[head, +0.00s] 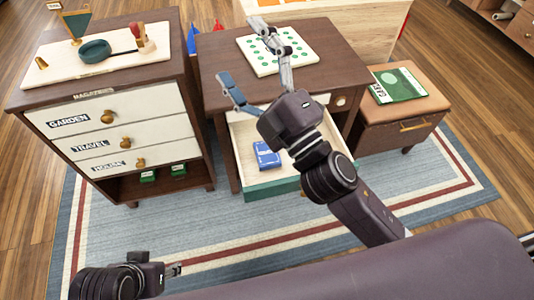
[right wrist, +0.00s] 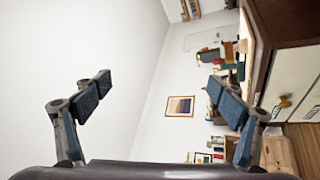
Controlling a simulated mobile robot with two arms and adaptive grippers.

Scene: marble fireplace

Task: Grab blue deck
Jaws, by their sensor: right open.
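The blue deck (head: 266,155) lies flat in the open drawer (head: 257,190) of the brown table, near the middle of the head view. My right gripper (head: 248,62) is open and empty. It is raised above the drawer and table, with its fingers pointing toward the back, beyond the deck in the picture. In the right wrist view, its two fingers (right wrist: 160,85) are wide apart with nothing between them; the deck is not in that view. My left gripper (head: 174,269) is low at the left, over the rug, away from the deck; its jaw opening is too small to judge.
A white board with green dots (head: 265,57) lies on the table (head: 218,62). A cabinet with labelled drawers (head: 125,125) stands left. Green boxes (head: 148,176) sit on its lower shelf. A stool with a green magazine (head: 398,85) stands right. The rug (head: 225,226) in front is clear.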

